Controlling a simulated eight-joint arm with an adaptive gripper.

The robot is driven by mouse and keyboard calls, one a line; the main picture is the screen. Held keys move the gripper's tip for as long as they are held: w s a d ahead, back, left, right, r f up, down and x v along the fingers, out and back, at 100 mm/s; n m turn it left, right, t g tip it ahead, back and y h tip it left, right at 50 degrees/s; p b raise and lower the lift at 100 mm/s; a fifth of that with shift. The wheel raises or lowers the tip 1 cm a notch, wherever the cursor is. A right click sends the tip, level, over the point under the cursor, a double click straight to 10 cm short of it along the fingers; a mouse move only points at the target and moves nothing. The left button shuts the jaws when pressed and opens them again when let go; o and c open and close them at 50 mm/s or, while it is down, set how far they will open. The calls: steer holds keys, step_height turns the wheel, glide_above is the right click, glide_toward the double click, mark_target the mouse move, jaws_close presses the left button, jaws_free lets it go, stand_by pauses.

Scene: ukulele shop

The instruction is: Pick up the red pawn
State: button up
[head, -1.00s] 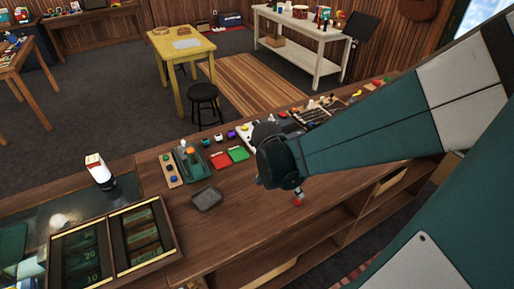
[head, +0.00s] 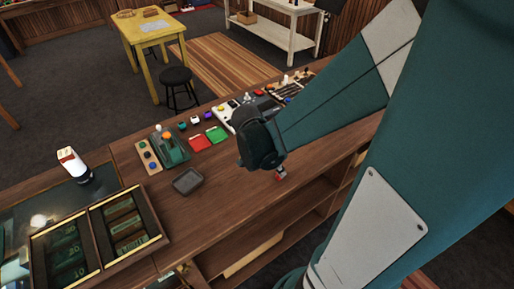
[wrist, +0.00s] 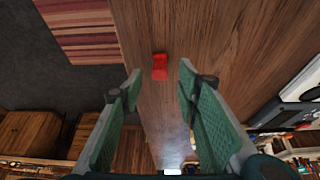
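The red pawn (wrist: 160,66) is a small, blocky red shape on the wooden counter in the wrist view. It lies just beyond the fingertips, near the line between them. In the head view, a small red thing (head: 281,174), likely the pawn, shows just below my gripper, close to the counter's front edge. My gripper (wrist: 160,80) is open. Its two green-padded fingers stand apart, with nothing between them. In the head view the wrist housing hides the fingers.
A grey tray (head: 187,181) lies left of my gripper on the counter (head: 215,208). Behind are red (head: 200,143) and green (head: 217,135) pads and a green device (head: 170,148). A cash drawer (head: 122,228) is at front left. Open shelves lie below the front edge.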

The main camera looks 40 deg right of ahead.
steer(key=shift+b+x, duration=0.3)
steer(key=shift+x, duration=2.15)
steer(key=c, duration=0.8)
